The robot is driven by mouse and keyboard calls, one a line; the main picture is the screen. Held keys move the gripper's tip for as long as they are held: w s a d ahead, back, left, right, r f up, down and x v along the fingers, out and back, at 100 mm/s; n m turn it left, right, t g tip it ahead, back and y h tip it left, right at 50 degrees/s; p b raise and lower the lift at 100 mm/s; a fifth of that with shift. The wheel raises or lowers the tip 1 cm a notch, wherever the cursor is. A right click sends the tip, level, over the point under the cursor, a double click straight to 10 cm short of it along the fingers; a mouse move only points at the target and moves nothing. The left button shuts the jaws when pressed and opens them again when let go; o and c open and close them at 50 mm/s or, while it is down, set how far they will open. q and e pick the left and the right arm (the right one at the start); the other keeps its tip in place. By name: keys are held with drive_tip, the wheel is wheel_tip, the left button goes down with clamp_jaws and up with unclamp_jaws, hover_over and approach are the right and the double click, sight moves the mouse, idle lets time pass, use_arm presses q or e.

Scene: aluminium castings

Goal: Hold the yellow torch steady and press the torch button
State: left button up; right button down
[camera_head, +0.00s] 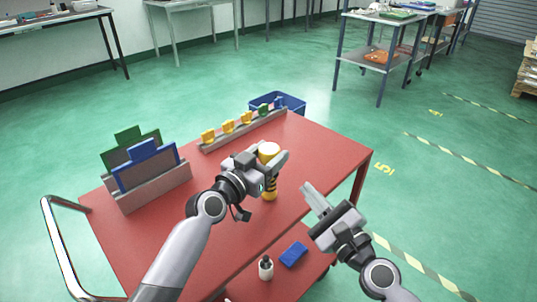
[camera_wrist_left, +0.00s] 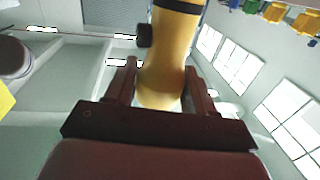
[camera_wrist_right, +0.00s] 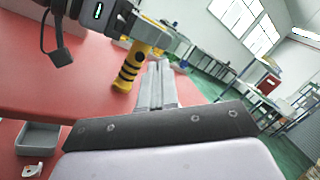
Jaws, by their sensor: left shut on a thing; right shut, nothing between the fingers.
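The yellow torch (camera_head: 269,153) with black bands stands upright over the red table (camera_head: 225,231), near its right side. My left gripper (camera_head: 276,163) is shut on the torch's upper part. In the left wrist view the torch (camera_wrist_left: 170,60) sits between both fingers. The right wrist view shows the torch's banded lower body (camera_wrist_right: 130,66), with my left gripper across its top. My right gripper (camera_head: 310,193) is shut and empty, to the right of the torch and apart from it.
A rack with blue and green panels (camera_head: 150,183) stands at the table's left. A rail with yellow, green and blue pieces (camera_head: 243,129) lies along the back, near a blue bin (camera_head: 291,103).

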drive_tip(key=shift+w+a+f+m+t+h, duration=0.35)
drive_tip(key=shift+w+a+m+h, duration=0.55)
drive_tip(key=shift+h, duration=1)
drive_tip(key=shift+w+a+f+m+t+h, duration=0.3)
drive_tip(key=shift+w+a+m+h, duration=0.5)
drive_tip(key=shift+h, duration=1.1)
drive_tip(key=shift+w+a+f+m+t+h, duration=0.15)
drive_tip(key=shift+w+a+f+m+h, duration=0.45)
drive_tip(key=shift+m+h, duration=0.9)
drive_tip(key=shift+a+r+n+h, duration=0.1)
drive_tip(key=shift+n+h, duration=0.3)
drive_tip(key=shift+w+a, duration=0.25)
drive_tip(key=shift+a, duration=0.05)
